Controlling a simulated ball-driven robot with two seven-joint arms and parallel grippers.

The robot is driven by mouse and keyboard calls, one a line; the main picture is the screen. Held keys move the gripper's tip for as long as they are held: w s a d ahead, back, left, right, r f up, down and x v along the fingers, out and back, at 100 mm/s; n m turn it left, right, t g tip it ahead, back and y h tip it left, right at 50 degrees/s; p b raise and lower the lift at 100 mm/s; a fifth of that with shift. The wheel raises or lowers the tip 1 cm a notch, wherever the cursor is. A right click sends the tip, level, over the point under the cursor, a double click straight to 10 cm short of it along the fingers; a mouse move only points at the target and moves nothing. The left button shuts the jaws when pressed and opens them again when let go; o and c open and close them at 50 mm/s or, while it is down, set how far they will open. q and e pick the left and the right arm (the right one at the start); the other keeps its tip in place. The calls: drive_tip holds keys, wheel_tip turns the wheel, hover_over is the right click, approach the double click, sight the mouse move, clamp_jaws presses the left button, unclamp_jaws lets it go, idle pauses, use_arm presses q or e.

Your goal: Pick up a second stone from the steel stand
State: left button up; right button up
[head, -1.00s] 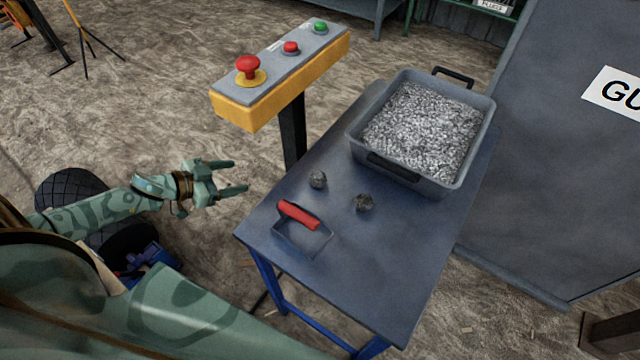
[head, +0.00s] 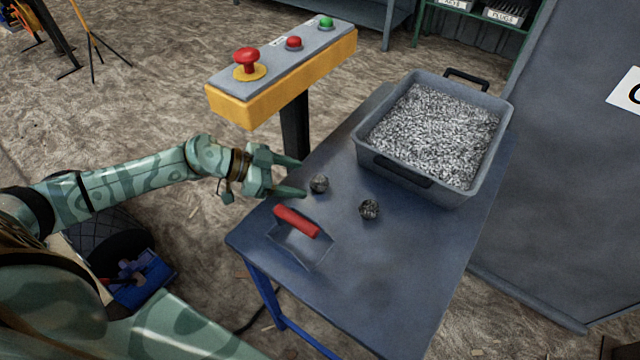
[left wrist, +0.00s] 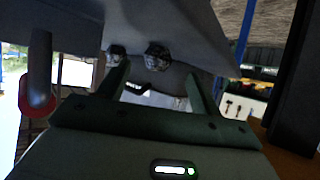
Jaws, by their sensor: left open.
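Two small dark grey stones lie apart on the steel stand (head: 350,290). The nearer stone (head: 319,184) is just right of my left gripper (head: 303,178); the other stone (head: 369,208) lies farther right. My left gripper is open and empty at the stand's left edge, its fingers pointing at the nearer stone. In the left wrist view, one stone (left wrist: 157,56) shows between and beyond the fingertips, and another (left wrist: 116,52) by the left finger. Neither stone is between the fingers in the head view. My right gripper is out of view.
A scoop with a red handle (head: 297,221) lies on the stand just below the gripper. A grey tray of gravel (head: 364,155) stands at the back. A yellow button box (head: 240,105) on a post rises behind my left arm. The stand's front is clear.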

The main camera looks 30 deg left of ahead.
sight(311, 182)
use_arm(q)
drive_tip(key=b+x, duration=0.1)
drive_tip(key=x, duration=0.4)
drive_tip(key=shift+s+b, duration=0.15)
drive_tip(key=shift+b, duration=0.15)
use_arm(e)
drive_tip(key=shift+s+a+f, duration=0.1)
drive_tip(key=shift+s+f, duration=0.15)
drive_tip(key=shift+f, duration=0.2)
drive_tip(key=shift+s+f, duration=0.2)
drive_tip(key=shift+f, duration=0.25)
use_arm(q)
drive_tip(key=c, duration=1.1)
drive_tip(key=shift+c, duration=0.2)
drive_tip(key=shift+r, duration=0.1)
